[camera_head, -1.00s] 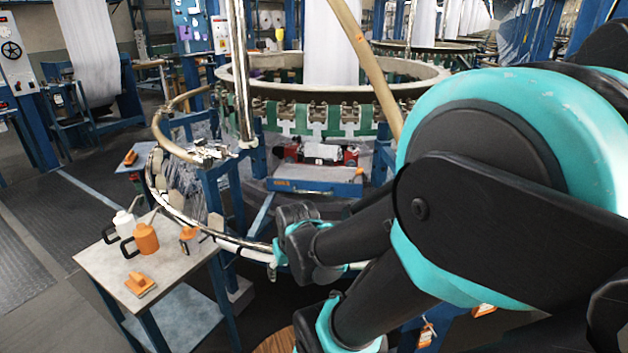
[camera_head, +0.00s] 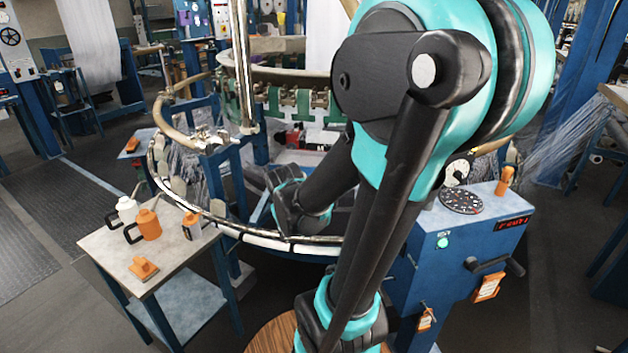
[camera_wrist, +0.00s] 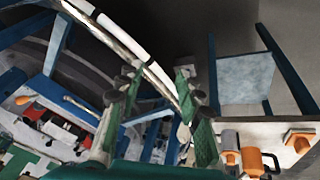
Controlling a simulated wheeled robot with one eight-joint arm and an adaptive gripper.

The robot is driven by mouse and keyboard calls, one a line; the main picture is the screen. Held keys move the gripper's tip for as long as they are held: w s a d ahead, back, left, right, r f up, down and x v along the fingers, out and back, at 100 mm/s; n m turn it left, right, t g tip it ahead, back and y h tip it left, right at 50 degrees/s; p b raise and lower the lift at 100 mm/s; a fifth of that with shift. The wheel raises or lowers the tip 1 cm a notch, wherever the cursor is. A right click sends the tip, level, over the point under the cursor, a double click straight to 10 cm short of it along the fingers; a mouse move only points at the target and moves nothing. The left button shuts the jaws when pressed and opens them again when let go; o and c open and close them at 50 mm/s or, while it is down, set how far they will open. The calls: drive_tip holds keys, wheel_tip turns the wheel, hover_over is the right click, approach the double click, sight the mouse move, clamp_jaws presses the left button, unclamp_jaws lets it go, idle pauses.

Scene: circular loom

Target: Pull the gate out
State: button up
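A curved silver rail with pale segments (camera_head: 265,236) runs round the front of the circular loom; I cannot tell for certain which part of it is the gate. In the wrist view the rail (camera_wrist: 126,40) runs diagonally from the top left to between and behind my fingers. My gripper (camera_wrist: 153,86) has green fingers with dark tips, spread apart with no object clearly held. I cannot tell whether a finger touches the rail. In the head view the end of my arm is close to the rail's inner side, and the fingers are not distinguishable.
A blue control cabinet (camera_head: 447,262) stands at the right. A blue post (camera_wrist: 60,45) is near the rail. Floor at far left is clear.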

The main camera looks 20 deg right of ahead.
drive_tip(key=w+d+n+h, duration=0.1)
drive_tip(key=w+d+h, duration=0.3)
drive_tip(key=w, duration=0.8)
drive_tip(key=w+d+n+h, duration=0.1)
drive_tip(key=w+d+h, duration=0.25)
drive_tip(key=w, duration=0.85)
drive_tip(key=w+f+n+h, duration=0.1)
drive_tip(key=w+f+h, duration=0.7)
drive_tip(key=w, duration=0.6)
drive_tip(key=shift+y, duration=0.65)
drive_tip(key=x, duration=1.1)
drive_tip(key=f+x, duration=0.1)
drive_tip(key=x, duration=0.5)
drive_tip(key=shift+s+d+f, duration=0.15)
drive_tip(key=shift+s+d, duration=0.05)
drive_tip(key=shift+s, duration=0.1)
drive_tip(key=shift+c, duration=0.5)
clamp_jaws()
